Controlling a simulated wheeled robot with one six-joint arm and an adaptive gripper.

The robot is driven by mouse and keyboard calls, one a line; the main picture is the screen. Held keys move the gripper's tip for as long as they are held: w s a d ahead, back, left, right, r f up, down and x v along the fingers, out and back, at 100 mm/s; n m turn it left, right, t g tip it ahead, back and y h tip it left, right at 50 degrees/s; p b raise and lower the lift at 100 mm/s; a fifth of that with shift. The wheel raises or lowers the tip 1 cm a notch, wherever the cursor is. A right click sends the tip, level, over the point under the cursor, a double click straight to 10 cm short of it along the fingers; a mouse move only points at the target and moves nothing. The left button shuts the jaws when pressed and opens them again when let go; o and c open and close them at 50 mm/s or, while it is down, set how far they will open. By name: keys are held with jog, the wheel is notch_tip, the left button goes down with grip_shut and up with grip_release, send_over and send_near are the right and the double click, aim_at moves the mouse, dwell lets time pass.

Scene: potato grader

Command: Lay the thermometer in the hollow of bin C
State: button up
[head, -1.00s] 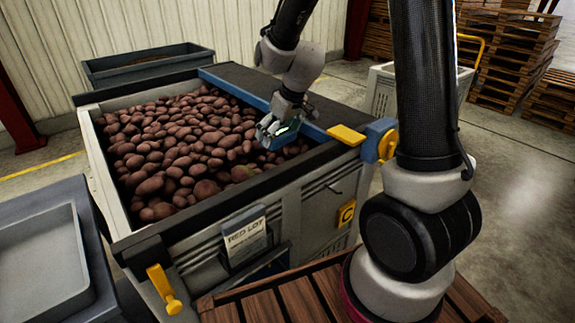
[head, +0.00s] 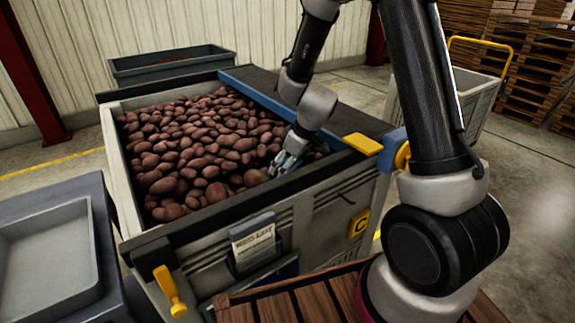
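Bin C (head: 330,208) is a large pale grey bin with dark rim edges, a yellow C tag (head: 359,222) and a "RED LOT" card (head: 253,242) on its front. It is heaped with reddish-brown potatoes (head: 200,140). My gripper (head: 281,167) points down at the potatoes near the front right corner, low inside the rim. Its fingers look pale blue and small; whether they are open or shut is unclear. I cannot make out the thermometer; it may be hidden at the fingers. A hollow in the heap is not clearly visible, as my gripper and wrist cover that corner.
A blue bar (head: 262,95) runs along the bin's right side, with a yellow piece (head: 362,144) at its front end. A grey tray (head: 50,255) stands at left. A dark bin (head: 172,62) is behind; a pale cart (head: 475,95) is at right.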

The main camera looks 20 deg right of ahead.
jog(key=shift+f, duration=0.1)
jog(key=o, duration=0.8)
jog(key=shift+c, duration=0.2)
jog(key=v, duration=1.3)
jog(key=s+d+r+m+h, duration=0.1)
jog(key=s+d+r+m, duration=0.3)
jog(key=s, duration=0.7)
jog(key=s+d+r+m+h, duration=0.1)
jog(key=s+d+r+m, duration=0.3)
jog(key=s+d+r, duration=0.3)
jog(key=s+r, duration=0.2)
jog(key=s, duration=0.3)
jog(key=shift+d+t+h, duration=0.35)
jog(key=shift+t+h, duration=0.05)
